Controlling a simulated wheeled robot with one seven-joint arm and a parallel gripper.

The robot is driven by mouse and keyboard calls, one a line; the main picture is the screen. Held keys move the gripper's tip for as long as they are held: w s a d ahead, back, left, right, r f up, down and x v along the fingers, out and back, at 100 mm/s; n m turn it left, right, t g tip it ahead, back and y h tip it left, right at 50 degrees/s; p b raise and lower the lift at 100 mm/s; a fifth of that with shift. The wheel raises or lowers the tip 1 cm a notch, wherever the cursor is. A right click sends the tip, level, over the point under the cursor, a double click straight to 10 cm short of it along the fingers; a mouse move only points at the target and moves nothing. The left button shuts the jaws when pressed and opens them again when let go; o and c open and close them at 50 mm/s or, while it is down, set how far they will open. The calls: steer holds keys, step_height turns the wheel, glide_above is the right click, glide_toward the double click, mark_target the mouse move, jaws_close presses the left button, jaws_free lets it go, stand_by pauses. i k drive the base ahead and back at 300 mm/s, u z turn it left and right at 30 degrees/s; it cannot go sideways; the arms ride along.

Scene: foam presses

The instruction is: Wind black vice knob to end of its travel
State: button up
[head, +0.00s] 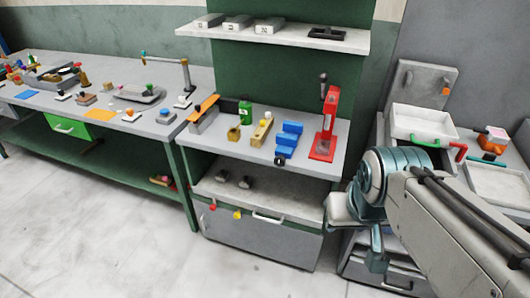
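A blue vice (290,135) stands on the grey top of the middle bench. Its black knob (280,160) sits at the vice's near end, by the bench's front edge. My arm comes in from the lower right. My gripper (376,263) hangs low at the right, in front of the right-hand cabinet, well apart from the vice and knob. Its fingers are small and partly merged with the wrist, so I cannot tell whether they are open or shut. Nothing is visibly held in it.
A red press (327,125) stands just right of the vice. A yellow block (261,131) and a green can (245,112) stand to its left. A shelf (290,37) hangs above. A white tray (424,124) lies on the right cabinet. The floor at lower left is clear.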

mark_target(280, 161)
steer(key=u, duration=0.15)
steer(key=k, duration=0.25)
steer(key=z, duration=0.75)
steer(key=i, duration=1.05)
steer(key=u, duration=0.55)
steer(key=i, duration=0.55)
steer(key=u, duration=0.65)
